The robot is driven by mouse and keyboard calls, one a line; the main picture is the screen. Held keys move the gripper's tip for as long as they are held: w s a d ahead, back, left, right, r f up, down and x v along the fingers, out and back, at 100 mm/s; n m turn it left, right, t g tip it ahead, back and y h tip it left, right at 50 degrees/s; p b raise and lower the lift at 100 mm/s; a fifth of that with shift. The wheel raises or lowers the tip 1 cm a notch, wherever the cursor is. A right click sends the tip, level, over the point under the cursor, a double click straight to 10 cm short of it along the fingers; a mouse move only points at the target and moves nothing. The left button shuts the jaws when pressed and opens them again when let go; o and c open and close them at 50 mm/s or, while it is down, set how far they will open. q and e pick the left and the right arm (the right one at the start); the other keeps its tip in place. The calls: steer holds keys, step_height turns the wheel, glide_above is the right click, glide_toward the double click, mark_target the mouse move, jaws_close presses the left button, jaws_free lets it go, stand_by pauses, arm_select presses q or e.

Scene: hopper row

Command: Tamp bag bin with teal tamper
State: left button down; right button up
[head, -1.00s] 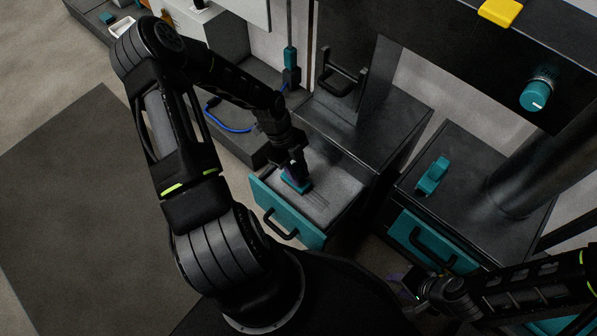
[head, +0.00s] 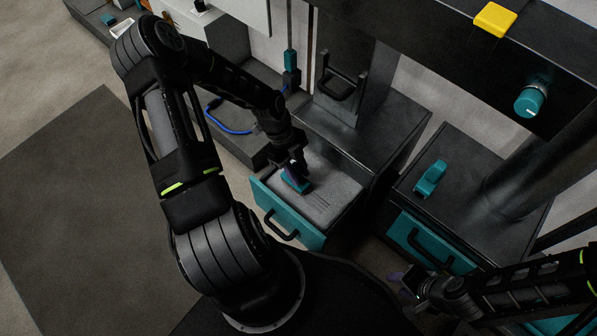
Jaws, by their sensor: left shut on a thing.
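The bag bin (head: 289,217) is a pulled-out drawer with a teal front and a black handle, filled with a flat grey mass marked by a few dark lines. The teal tamper (head: 296,186) is on or just above this grey surface, near the drawer's left side; I cannot tell whether it touches. My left gripper (head: 294,174) is shut on the tamper from above and hides its top. My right gripper (head: 402,284) is at the lower right, apart from the drawers, and its fingers are too dark and small to read.
Right of the bin, a closed teal drawer (head: 430,242) sits in a dark cabinet with a teal block (head: 430,178) on top. A teal knob (head: 530,100) and a yellow block (head: 495,19) are upper right. A blue loop (head: 228,126) lies left of the bin. Open floor is at left.

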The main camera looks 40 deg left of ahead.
arm_select(q)
steer(key=shift+r+p, duration=2)
steer(key=shift+r, duration=0.7)
steer(key=shift+r, duration=0.1)
